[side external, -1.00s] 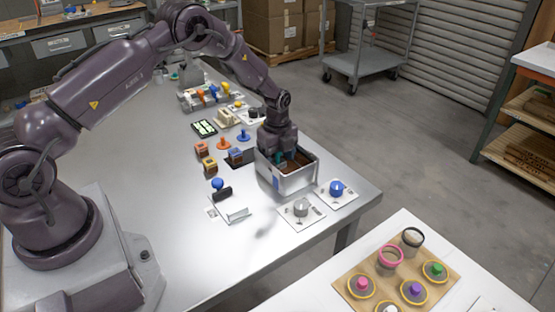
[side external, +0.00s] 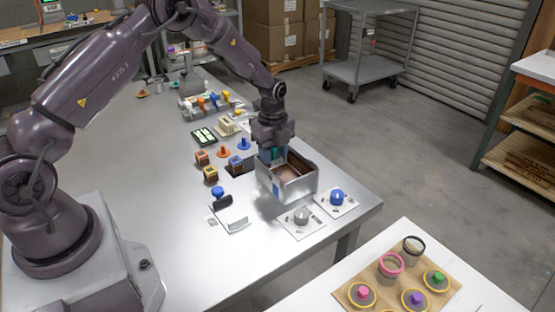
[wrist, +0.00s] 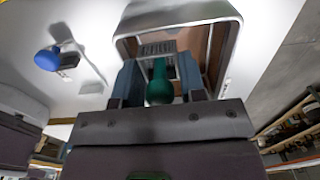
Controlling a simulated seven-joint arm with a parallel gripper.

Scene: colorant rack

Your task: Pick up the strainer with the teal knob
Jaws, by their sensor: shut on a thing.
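The teal knob (wrist: 160,84) of the strainer shows in the wrist view between the two fingers of my gripper (wrist: 161,75). My gripper (side external: 273,154) is shut on it, pointing down at the left end of a metal bin (side external: 288,186) with a brown inside. In the side view the knob is a small teal patch under the fingers. The strainer's body is mostly hidden by the bin wall and the gripper, so I cannot tell how far it is lifted.
A blue knob on a white plate (side external: 337,197) and a grey knob on a plate (side external: 301,216) stand in front of the bin. Small orange and blue blocks lie left of it. A second table (side external: 430,245) at lower right holds colored knobs and rings.

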